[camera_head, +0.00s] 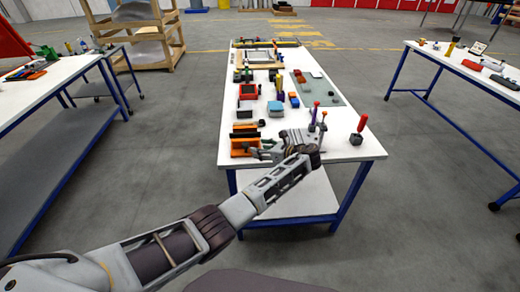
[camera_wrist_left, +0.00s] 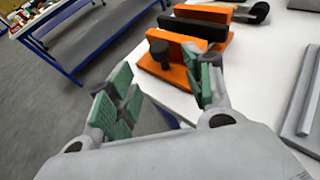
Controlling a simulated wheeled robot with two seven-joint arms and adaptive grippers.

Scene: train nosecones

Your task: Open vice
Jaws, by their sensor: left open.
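The vice, orange with dark parts, stands at the near left corner of the middle table (camera_head: 345,150); in the head view its orange body (camera_head: 240,148) is left of my left gripper (camera_head: 264,150). In the left wrist view the vice (camera_wrist_left: 172,72) has upright orange plates, a black block between them and a dark round knob (camera_wrist_left: 160,52) at its near end. My left gripper (camera_wrist_left: 158,88) is open, its green-padded fingers apart. The knob appears between the fingertips in that view; I cannot tell whether they touch. The right finger covers part of the vice. My right gripper is not in view.
A red-handled tool (camera_head: 360,130) stands at the table's near right. Several small tools and blocks lie farther back, with a grey-green mat (camera_head: 325,90). Other tables stand at the left (camera_head: 60,75) and right (camera_head: 480,75). Floor between them is clear.

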